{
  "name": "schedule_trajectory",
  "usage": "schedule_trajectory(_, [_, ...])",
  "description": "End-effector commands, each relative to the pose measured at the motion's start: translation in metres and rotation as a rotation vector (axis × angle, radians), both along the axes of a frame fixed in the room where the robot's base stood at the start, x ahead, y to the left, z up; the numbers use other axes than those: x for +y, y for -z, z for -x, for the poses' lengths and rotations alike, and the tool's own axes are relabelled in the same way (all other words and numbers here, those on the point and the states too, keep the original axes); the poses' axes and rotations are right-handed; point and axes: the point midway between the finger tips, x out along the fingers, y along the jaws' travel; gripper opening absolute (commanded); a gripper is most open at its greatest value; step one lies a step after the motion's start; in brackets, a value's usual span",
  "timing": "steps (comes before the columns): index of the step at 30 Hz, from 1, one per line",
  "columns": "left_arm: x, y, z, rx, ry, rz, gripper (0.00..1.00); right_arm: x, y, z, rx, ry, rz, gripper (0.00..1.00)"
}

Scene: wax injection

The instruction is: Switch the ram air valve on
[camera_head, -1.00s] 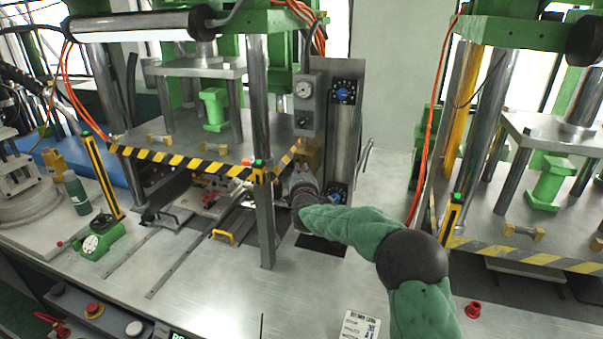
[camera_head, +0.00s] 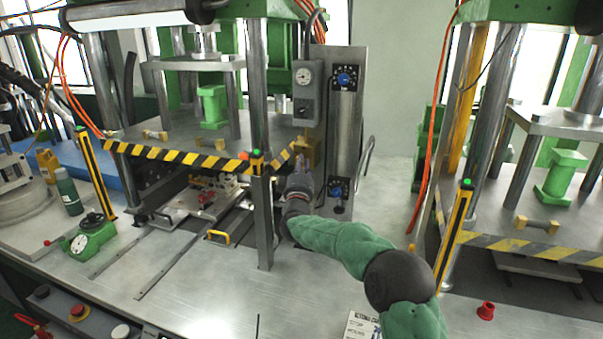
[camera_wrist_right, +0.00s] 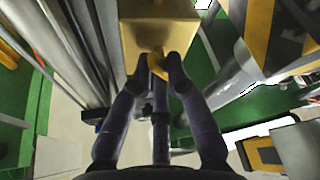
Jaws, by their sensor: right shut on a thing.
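The ram air valve appears to be the brass-coloured block (camera_head: 309,151) beside the right front post of the left press, below a grey gauge box. In the right wrist view the block (camera_wrist_right: 160,28) fills the top middle, with a small brass lever (camera_wrist_right: 155,62) on its near face. My right gripper (camera_head: 301,178) reaches up to the block from below. In the wrist view its two dark fingertips (camera_wrist_right: 160,70) are closed around the small lever. The fingers partly hide the lever, so its exact angle is hard to tell. My left gripper is not in view.
A grey gauge box (camera_head: 307,93) hangs just above the block. A steel panel with blue dials (camera_head: 346,77) stands to its right. The press post (camera_head: 263,220) and striped guard edge (camera_head: 180,157) are close on the left. A second press stands at right.

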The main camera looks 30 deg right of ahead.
Motion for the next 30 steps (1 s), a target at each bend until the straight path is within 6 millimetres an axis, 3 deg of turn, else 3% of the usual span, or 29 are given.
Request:
schedule_trajectory(12, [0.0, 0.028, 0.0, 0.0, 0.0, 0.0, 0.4, 0.002, 0.007, -0.002, -0.287, -0.001, -0.251, 0.0])
schedule_trajectory(30, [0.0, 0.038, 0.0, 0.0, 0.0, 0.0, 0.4, 0.002, 0.007, -0.003, -0.509, 0.001, -0.443, 0.0])
